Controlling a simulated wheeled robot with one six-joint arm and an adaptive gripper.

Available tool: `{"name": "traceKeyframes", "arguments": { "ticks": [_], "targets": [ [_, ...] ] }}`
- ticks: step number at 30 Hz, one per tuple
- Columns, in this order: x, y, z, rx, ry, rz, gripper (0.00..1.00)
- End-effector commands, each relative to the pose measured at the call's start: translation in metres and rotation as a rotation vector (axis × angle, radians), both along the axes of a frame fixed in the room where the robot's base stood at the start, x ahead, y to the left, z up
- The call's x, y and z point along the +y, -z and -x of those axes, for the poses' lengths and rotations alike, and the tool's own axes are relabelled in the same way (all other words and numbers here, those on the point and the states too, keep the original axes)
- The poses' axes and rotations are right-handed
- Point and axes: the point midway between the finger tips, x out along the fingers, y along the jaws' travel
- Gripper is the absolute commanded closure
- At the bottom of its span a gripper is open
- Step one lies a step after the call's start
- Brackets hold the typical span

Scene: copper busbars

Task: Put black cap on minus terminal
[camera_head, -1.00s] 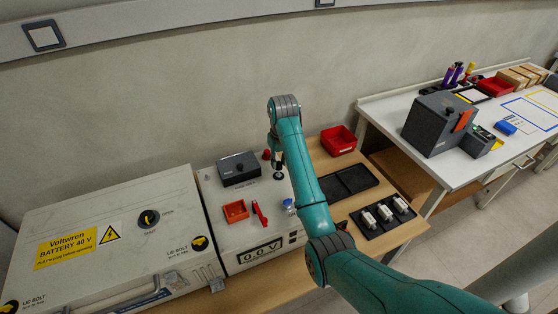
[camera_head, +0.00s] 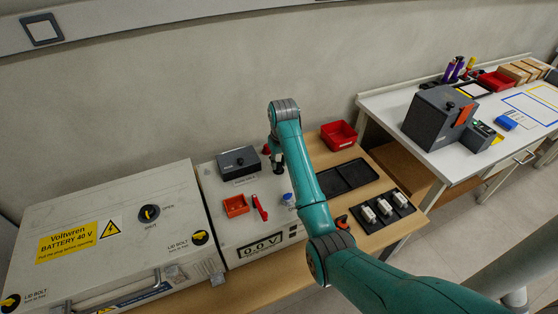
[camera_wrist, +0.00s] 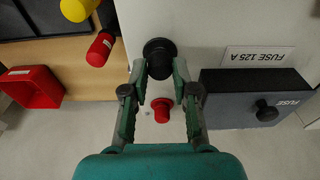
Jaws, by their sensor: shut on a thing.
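My gripper (camera_wrist: 160,68) is shut on the black cap (camera_wrist: 158,52), a round cap with a wider dark flange, seen between the fingertips in the wrist view. In the head view my gripper (camera_head: 277,163) points down over the right part of the white battery top, right of the fuse box. The minus terminal is not visible under the cap. I cannot tell whether the cap touches it or is held above it. A red capped post (camera_wrist: 161,108) stands on the white top nearer the wall; it also shows in the head view (camera_head: 266,150).
The dark fuse box (camera_wrist: 258,98) stands close beside my gripper. A red cylinder (camera_wrist: 99,49) and a yellow piece (camera_wrist: 78,8) lie on the other side. A red bin (camera_head: 338,135), black tray (camera_head: 347,177) and white-block holder (camera_head: 383,208) are on the wooden table.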

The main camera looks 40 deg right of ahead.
Motion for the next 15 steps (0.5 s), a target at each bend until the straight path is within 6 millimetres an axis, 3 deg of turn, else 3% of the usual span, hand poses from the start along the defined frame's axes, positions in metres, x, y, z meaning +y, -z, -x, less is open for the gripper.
{"name": "traceKeyframes", "arguments": {
  "ticks": [15],
  "targets": [
    [0.0001, 0.004, -0.0001, 0.0, 0.0, 0.0, 0.95]
  ]
}}
